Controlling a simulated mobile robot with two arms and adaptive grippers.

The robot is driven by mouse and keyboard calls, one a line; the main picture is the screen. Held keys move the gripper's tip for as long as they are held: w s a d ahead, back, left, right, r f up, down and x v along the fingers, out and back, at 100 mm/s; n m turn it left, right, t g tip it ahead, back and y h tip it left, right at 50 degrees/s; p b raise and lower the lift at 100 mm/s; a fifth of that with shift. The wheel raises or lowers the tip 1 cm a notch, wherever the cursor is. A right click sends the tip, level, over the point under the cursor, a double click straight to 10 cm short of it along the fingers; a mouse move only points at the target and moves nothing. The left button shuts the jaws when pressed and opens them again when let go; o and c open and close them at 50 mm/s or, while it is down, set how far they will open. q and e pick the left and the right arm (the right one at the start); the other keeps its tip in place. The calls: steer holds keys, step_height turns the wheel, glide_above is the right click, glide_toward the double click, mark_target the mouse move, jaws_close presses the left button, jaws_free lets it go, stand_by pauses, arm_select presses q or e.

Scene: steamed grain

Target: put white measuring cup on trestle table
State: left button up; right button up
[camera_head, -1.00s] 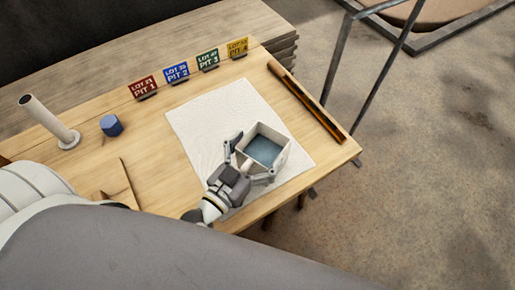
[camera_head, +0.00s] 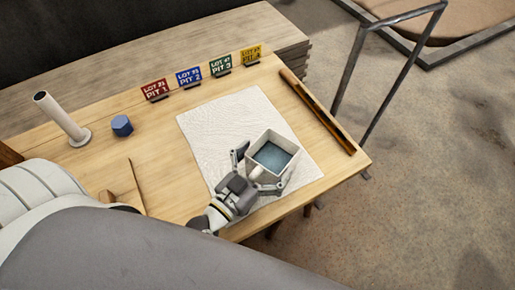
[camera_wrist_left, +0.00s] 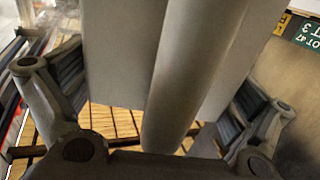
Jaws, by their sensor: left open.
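The white measuring cup (camera_head: 289,160) is a square, open box with a blue-grey inside and a short round handle. It appears upright over the white cloth on the wooden trestle table (camera_head: 165,190); I cannot tell whether it touches it. My left gripper (camera_head: 258,171) is open, with its fingers spread on either side of the handle. In the left wrist view the handle (camera_wrist_left: 190,80) runs between the two fingers, with gaps on both sides, and the pale cup wall (camera_wrist_left: 115,50) fills the background. My right gripper is not in view.
The white cloth (camera_head: 215,125) lies under the cup area. Several coloured lot signs (camera_head: 189,77) stand along the back edge.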

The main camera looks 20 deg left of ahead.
mark_target(250, 177)
arm_select(q)
steer(key=v, duration=0.3)
steer(key=b+v, duration=0.1)
steer(key=v, duration=0.3)
steer(key=r+v, duration=0.1)
steer(key=v, duration=0.2)
steer(key=shift+s+b, duration=0.35)
steer(key=shift+s, duration=0.05)
steer(key=shift+s+a+r, duration=0.15)
steer(key=shift+s+a, duration=0.05)
steer(key=shift+s, duration=0.35)
